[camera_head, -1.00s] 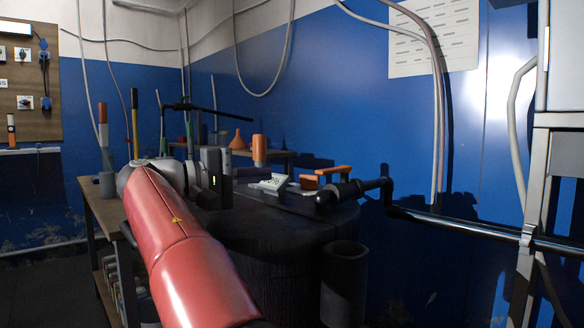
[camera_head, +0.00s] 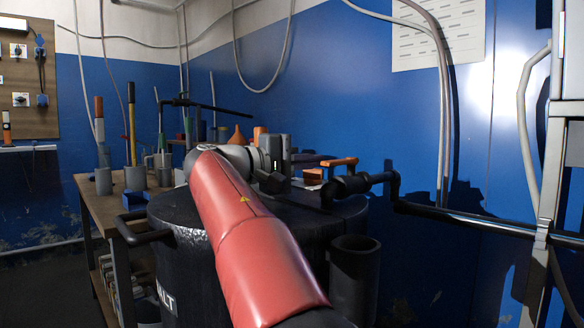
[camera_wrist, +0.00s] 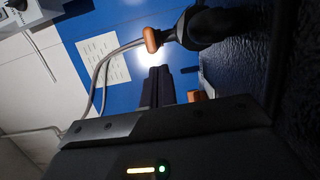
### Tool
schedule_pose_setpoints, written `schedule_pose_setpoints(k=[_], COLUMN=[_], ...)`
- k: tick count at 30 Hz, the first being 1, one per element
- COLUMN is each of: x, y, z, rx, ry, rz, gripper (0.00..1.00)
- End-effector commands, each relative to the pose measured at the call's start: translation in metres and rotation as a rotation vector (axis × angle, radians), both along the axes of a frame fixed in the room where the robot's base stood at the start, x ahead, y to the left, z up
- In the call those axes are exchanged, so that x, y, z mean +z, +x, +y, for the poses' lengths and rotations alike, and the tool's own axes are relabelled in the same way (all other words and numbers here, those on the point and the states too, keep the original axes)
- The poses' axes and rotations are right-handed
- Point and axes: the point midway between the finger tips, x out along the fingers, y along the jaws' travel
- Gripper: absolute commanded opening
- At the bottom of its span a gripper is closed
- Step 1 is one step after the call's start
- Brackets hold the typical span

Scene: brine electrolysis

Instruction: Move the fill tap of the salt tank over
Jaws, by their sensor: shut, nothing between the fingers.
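The salt tank (camera_head: 185,235) is a large black drum with part of the letters "ALT" showing. The fill tap (camera_head: 347,187) is a black pipe fitting with an orange lever (camera_head: 338,162), above the tank's right side. It joins a dark pipe leading right. In the wrist view my gripper's fingers (camera_wrist: 159,84) are together and empty. The tap (camera_wrist: 207,25) and its orange lever end (camera_wrist: 151,40) are just beyond them, apart from the fingers.
A dark pipe (camera_head: 470,221) runs from the tap along the blue wall to a grey frame (camera_head: 548,190) at right. A black open cylinder (camera_head: 354,275) stands at the tank's front right. A wooden bench (camera_head: 105,205) with holders and tools is at left.

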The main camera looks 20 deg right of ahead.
Motion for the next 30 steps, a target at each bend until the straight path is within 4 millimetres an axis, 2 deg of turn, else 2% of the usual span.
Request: schedule_pose_setpoints(k=[6, 30], x=[-0.001, -0.001], y=[-0.011, -0.018], z=[-0.004, -0.006], rx=[0.000, 0.069], ry=[-0.001, -0.001], rz=[0.002, 0.001], gripper=[0.00, 0.00])
